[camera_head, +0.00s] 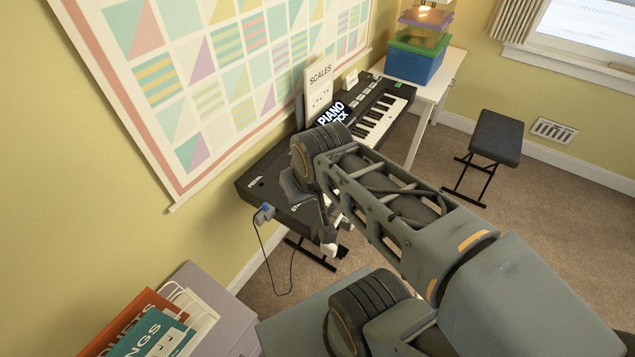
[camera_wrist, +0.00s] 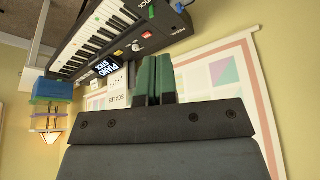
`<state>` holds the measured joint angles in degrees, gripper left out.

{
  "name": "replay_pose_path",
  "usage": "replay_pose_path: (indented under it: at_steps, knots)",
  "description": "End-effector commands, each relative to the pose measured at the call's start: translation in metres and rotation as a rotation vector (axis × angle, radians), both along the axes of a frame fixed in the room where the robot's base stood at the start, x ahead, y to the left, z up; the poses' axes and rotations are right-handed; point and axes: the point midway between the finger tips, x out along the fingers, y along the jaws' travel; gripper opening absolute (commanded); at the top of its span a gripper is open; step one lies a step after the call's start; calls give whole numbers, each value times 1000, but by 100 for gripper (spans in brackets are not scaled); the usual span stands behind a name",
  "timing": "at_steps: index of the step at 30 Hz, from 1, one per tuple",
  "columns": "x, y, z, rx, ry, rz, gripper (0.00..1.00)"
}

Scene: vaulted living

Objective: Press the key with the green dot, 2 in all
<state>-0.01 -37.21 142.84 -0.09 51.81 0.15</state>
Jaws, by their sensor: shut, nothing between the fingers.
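The black piano keyboard (camera_head: 262,187) stands along the yellow wall; my arm hides its middle and near keys in the head view. In the wrist view the keyboard (camera_wrist: 170,18) lies at the top left, with its white keys in a slanting row. My gripper (camera_wrist: 157,58) shows as two green fingers side by side, shut and empty. In this picture the fingertips are below the keyboard and apart from the green mark.
A red button (camera_wrist: 147,34) and white knob (camera_wrist: 136,47) sit on the panel. A blue box (camera_head: 415,66) rests on the white table. A black bench (camera_head: 496,137) stands at the right.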

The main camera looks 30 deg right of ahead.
Motion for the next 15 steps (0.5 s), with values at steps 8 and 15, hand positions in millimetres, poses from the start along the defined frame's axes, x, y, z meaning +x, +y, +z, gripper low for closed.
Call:
replay_pose_path:
  at_steps: [8,15]
  knots:
    - [0,0,0,0,0,0,0]
    - [17,-2,-12,78,12,-97,0]
